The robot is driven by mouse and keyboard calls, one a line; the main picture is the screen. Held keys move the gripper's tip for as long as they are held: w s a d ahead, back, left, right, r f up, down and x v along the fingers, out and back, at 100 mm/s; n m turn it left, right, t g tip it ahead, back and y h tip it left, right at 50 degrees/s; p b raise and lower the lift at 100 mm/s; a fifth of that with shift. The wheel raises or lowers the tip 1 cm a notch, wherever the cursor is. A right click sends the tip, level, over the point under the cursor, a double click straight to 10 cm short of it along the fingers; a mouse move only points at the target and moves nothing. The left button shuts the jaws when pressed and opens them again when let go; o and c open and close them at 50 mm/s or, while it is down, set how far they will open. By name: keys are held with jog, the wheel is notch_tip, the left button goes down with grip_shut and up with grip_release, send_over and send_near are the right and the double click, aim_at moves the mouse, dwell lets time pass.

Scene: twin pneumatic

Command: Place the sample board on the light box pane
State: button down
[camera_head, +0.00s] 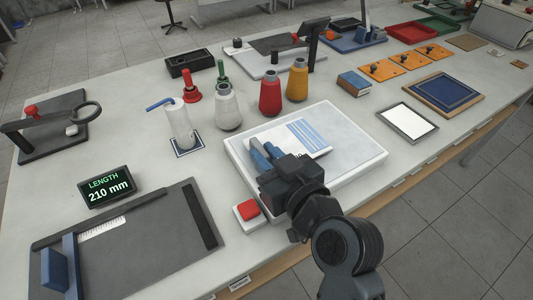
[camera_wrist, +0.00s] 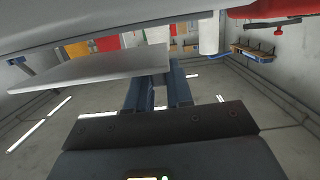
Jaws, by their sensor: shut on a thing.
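The sample board (camera_head: 305,134), a thin white plate with blue stripes, is in my gripper (camera_head: 266,154) over the light box. The light box (camera_head: 359,170) is a wide, low white box with a pale pane (camera_head: 330,165) on top. My gripper reaches in from the front with its blue fingers shut on the board's left edge. In the wrist view the board (camera_wrist: 105,68) juts left from the gripper (camera_wrist: 157,82) and looks apart from the grey surface above it. The fingers hide the board's near left part. The head view does not show the gap to the pane clearly.
A red button box (camera_head: 247,213) stands at the light box's left front corner. A black-framed white panel (camera_head: 407,122) lies to the right, with bare table between.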

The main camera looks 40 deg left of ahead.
jog(key=shift+f+b, duration=0.35)
jog(key=shift+b, duration=0.15)
jog(key=shift+f, duration=0.25)
jog(key=c, duration=1)
grip_release()
jog(key=shift+r+p, duration=0.3)
jog(key=shift+r, duration=0.15)
jog(key=shift+r+p, duration=0.5)
jog(key=shift+p, duration=0.05)
jog(key=shift+f+b+v, duration=0.2)
jog(key=shift+b+v, duration=1.5)
jog(key=shift+v, duration=4.25)
